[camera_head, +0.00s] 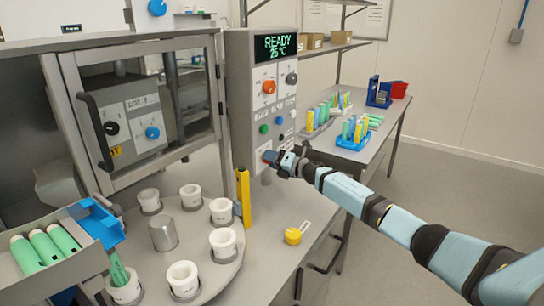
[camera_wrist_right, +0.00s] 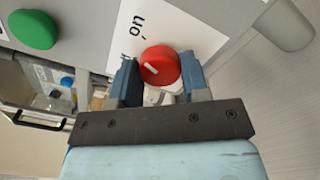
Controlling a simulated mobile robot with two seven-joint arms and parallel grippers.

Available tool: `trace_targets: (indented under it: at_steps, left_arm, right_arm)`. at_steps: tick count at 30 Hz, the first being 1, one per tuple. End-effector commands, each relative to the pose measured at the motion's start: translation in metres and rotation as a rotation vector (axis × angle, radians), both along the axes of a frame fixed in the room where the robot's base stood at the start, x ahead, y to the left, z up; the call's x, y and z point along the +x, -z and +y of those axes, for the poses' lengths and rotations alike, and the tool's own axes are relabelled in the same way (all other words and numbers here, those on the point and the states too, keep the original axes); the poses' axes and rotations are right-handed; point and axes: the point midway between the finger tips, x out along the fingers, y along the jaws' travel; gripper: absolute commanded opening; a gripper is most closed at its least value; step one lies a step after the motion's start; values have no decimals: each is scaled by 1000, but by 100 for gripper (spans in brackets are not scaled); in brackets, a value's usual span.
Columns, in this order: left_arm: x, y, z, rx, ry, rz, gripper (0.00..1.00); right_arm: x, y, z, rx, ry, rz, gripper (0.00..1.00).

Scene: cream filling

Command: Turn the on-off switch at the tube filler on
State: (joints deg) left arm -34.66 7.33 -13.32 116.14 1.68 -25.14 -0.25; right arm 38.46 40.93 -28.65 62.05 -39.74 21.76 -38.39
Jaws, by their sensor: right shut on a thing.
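The on-off switch is a round red knob with a white line on its face; it shows between the fingers in the right wrist view (camera_wrist_right: 159,65). A white label reading "on/..." (camera_wrist_right: 140,30) lies beside it. In the head view, the knob is mostly hidden by my right gripper (camera_head: 279,160), at the lower part of the grey tube filler panel (camera_head: 250,130). My right gripper is shut on the red knob, one blue finger on each side. The panel's display (camera_head: 276,46) reads "READY 25 °C". My left gripper is not in view.
Above the switch are an orange knob (camera_head: 268,87) and a green button (camera_head: 264,129). Below, a turntable (camera_head: 215,270) holds several white cups. A yellow upright tube (camera_head: 243,195) and a yellow cap (camera_head: 293,236) stand near the panel. A side table (camera_head: 375,145) carries racks of tubes.

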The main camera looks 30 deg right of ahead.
Motion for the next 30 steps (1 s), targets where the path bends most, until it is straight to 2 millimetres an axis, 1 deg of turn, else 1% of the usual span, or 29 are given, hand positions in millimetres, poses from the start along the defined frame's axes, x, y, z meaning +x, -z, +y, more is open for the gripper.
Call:
trace_targets:
  at_steps: [9,24,25,28,30]
  left_arm:
    - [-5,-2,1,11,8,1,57]
    - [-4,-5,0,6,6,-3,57]
    - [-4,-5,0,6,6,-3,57]
    - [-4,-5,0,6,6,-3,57]
    - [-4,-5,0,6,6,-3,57]
  right_arm:
    - [0,0,0,101,-1,43,18]
    - [0,1,0,120,-1,50,18]
    - [0,1,0,120,-1,50,44]
    - [0,1,0,119,-1,50,67]
    - [0,1,0,119,-1,50,68]
